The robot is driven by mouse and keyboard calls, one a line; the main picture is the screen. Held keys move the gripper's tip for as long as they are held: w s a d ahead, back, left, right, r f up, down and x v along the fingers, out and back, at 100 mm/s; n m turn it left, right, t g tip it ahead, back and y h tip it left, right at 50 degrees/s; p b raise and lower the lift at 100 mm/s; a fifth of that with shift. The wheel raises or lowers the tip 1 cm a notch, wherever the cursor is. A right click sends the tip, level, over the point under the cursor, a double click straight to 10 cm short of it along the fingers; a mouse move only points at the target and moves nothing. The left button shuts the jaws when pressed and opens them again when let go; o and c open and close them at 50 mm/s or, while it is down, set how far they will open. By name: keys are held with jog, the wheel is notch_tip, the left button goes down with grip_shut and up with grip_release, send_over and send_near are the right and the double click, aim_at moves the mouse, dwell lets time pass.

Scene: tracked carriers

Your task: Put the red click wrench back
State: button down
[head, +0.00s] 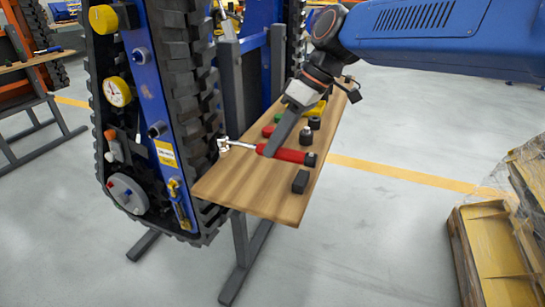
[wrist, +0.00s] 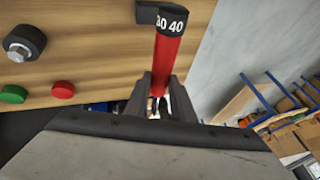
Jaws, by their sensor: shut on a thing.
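The red click wrench (head: 290,155) lies level across the near part of the wooden shelf in the head view, its silver head (head: 224,145) to the left and its black end to the right. My gripper (head: 270,149) comes down from the upper right and is shut on it. In the wrist view the red handle (wrist: 168,60) runs up from between my two fingers (wrist: 160,95) to a black band marked "40". Whether the wrench touches the shelf or is just above it, I cannot tell. The fingers hide part of it.
A black block (head: 300,182) lies on the wooden shelf (head: 250,195) near the wrench's black end. Black sockets (head: 305,136), a green disc (wrist: 13,94) and a red disc (wrist: 63,90) are farther back. The blue tracked carrier (head: 150,90) stands close left; a wooden crate (head: 490,250) is at right.

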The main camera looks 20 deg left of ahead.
aim_at(277, 156)
jog(key=shift+f, duration=1.95)
jog(key=c, duration=1.5)
grip_release()
jog(key=shift+f, duration=0.1)
jog(key=shift+v, duration=6.1)
